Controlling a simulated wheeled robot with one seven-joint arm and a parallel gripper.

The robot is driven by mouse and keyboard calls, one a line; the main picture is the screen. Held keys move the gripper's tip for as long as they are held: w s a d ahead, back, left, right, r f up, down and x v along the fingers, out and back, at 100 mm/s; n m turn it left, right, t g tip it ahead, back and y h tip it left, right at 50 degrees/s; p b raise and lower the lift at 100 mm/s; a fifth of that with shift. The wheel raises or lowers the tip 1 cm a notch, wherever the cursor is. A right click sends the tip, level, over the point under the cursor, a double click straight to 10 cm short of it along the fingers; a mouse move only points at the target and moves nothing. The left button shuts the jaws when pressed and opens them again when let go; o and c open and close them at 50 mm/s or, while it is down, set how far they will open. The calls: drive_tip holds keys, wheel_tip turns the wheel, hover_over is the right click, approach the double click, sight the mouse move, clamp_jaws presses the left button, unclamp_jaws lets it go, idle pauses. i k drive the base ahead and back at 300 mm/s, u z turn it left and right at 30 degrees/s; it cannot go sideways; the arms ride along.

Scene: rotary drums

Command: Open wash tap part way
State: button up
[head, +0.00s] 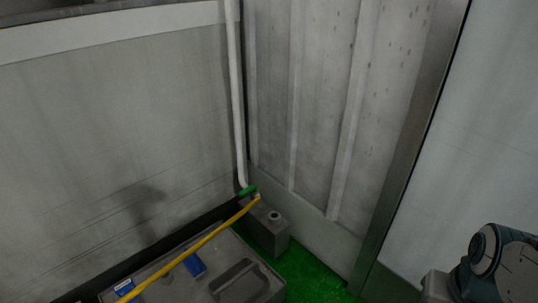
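A small green tap handle (248,190) shows low in the corner, at the lower end of a white pipe (236,100) that runs down the wall. The handle lies roughly level, tilted a little. How far the tap is turned cannot be told. A yellow hose or rod (205,240) runs from beside the handle down to the lower left. Part of my arm shows at the lower right edge, well apart from the tap. My gripper is not in view.
A grey box (265,228) with a round fitting stands just below the tap. A larger grey unit (262,283) with blue parts (194,265) lies at the bottom left. Green floor (305,275) is clear to the right. A metal post (415,135) stands between the corner and my arm.

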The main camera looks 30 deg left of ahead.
sight(253, 187)
drive_tip(key=u, duration=1)
drive_tip(key=i, duration=0.9)
drive_tip(key=u, duration=0.95)
